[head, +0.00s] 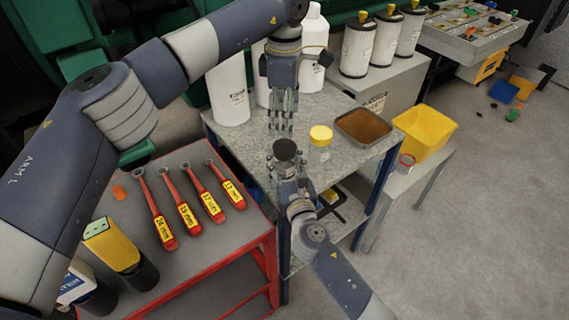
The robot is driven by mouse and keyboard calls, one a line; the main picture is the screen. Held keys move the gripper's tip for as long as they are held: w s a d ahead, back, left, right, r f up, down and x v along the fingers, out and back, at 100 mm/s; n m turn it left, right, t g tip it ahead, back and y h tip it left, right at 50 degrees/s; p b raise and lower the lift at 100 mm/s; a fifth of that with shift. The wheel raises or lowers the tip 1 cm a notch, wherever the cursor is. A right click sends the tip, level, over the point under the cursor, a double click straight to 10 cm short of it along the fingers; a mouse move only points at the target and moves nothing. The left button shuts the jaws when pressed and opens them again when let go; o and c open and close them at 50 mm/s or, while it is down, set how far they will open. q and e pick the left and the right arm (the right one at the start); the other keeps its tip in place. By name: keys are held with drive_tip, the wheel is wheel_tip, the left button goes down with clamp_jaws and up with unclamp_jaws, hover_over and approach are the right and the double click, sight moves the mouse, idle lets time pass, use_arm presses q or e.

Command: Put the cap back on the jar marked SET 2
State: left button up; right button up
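A small clear jar with a yellow top (320,138) and a pale label stands upright on the grey metal bench top (235,138). I cannot read its label. My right gripper (287,166) reaches up from the lower right, just left of this jar. At its fingertips is a dark round thing (285,148), which looks like a black cap; the fingers seem closed around it and are partly hidden by it. My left gripper (281,118) points down above the bench, behind the dark round thing. Its fingers are apart with nothing visible between them.
A brown shallow tray (363,126) lies right of the jar. White containers (229,95) stand behind. A yellow bin (424,131) and a small red-rimmed thing (406,160) are on a side bench. Several red wrenches (187,215) lie on the red cart at left.

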use_arm(q)
drive_tip(key=n, duration=1.3)
drive_tip(key=shift+n, duration=0.4)
drive_tip(key=n, duration=0.4)
drive_tip(key=shift+n, duration=0.4)
drive_tip(key=n, duration=0.4)
drive_tip(key=shift+n, duration=0.4)
drive_tip(key=n, duration=0.7)
drive_tip(key=shift+n, duration=0.4)
drive_tip(key=n, duration=0.4)
drive_tip(key=shift+n, duration=0.4)
